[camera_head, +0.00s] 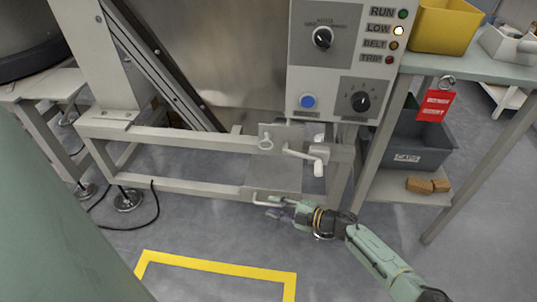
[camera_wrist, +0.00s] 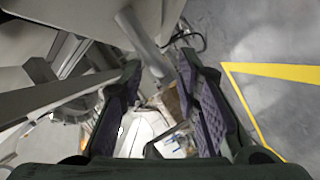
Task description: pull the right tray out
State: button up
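A flat grey tray (camera_head: 273,176) sits low under the machine, below the control panel, with a pale bar handle (camera_head: 268,203) at its front edge. I cannot tell for sure that it is the right tray; no second tray is clear. My gripper (camera_head: 276,211) is low over the floor, close to the right end of this handle. In the wrist view my gripper (camera_wrist: 158,68) is open, its two purple-padded fingers apart. A pale bar (camera_wrist: 145,42), probably the handle, reaches toward the gap between the fingertips. I cannot tell whether it touches a finger.
The machine's pale frame rail (camera_head: 180,138) runs left of the tray, and a white valve-like lever (camera_head: 305,154) sticks out above it. A table (camera_head: 470,68) with a grey bin (camera_head: 412,145) on its lower shelf stands at right. Yellow tape (camera_head: 215,265) marks clear floor in front.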

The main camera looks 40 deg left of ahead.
aim_at(268, 204)
jog(key=shift+x, duration=1.55)
grip_shut()
